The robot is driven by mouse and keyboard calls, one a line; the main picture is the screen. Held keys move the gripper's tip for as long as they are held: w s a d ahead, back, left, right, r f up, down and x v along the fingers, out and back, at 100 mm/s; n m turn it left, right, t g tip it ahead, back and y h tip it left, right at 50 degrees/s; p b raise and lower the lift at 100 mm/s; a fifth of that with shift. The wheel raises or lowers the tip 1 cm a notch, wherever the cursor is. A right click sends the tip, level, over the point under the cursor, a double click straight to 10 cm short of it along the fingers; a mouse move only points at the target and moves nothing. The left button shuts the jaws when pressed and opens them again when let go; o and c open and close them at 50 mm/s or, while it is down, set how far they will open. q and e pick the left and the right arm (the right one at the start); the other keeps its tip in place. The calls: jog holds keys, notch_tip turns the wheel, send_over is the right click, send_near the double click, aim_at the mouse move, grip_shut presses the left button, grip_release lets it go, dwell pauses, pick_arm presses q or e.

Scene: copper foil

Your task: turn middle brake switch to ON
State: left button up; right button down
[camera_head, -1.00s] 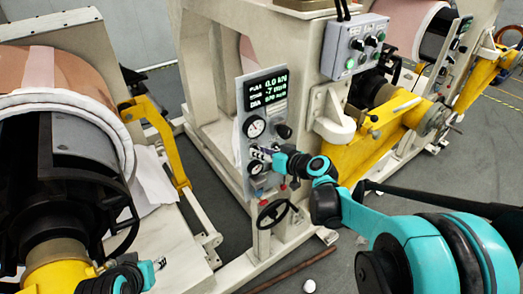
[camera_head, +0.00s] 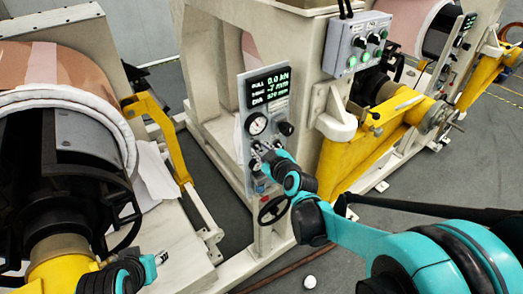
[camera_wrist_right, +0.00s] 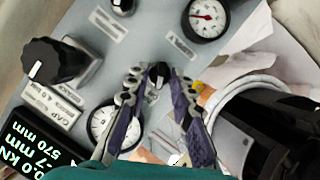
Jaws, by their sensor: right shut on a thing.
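The grey control panel (camera_head: 282,98) stands on the middle machine, with a lit readout (camera_head: 268,88) and round gauges. My right gripper (camera_head: 264,155) is at the panel's lower half in the head view, hiding part of it. In the wrist view its fingers (camera_wrist_right: 159,82) are shut around a small black switch knob (camera_wrist_right: 158,70) with a light pointer mark. The knob's lettering is too small to read. My left gripper (camera_head: 161,258) is at the lower left in the head view, away from the panel; its jaw opening is unclear.
A larger black knob (camera_wrist_right: 45,62) and gauges (camera_wrist_right: 207,17) lie around the gripper. A black handwheel (camera_head: 273,210) is below the panel. A button box (camera_head: 356,44) and yellow arm (camera_head: 352,155) are to the right.

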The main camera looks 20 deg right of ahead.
dwell(0.4)
jog(key=c, duration=1.7)
grip_release()
jog(key=v, duration=1.2)
jog(key=shift+s+a+f, duration=0.1)
jog(key=shift+f, duration=0.05)
